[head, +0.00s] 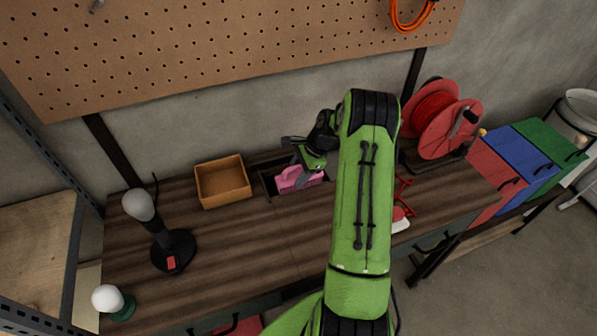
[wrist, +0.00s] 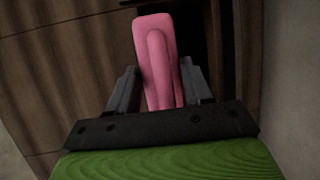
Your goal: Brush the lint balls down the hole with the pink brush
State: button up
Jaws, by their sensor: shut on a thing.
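The pink brush (head: 298,179) is at the back of the workbench, by a dark rectangular hole (head: 268,184) in the bench top. My gripper (head: 303,167) reaches down onto it from behind my green arm. In the wrist view the pink brush (wrist: 158,55) stands between the two fingers of my gripper (wrist: 164,85), which are shut on it. The dark opening (wrist: 218,45) shows to the right of the brush there. The brush's bristles are hidden. I cannot make out any lint balls in either view.
An open tan box (head: 222,182) sits left of the hole. A black lamp-like stand (head: 172,250) and a white bulb (head: 107,298) are at the left. A red cable reel (head: 440,118), a red-and-white tool (head: 400,222) and coloured bins (head: 525,160) are right. The front-middle bench is clear.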

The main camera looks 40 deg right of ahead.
jog(key=s+a+r+p, duration=0.1)
jog(key=s+r+p, duration=0.4)
jog(key=r, duration=0.3)
jog(key=shift+a+p, duration=0.25)
jog(key=shift+p, duration=0.25)
jog(key=shift+w, duration=0.1)
dwell(0.9)
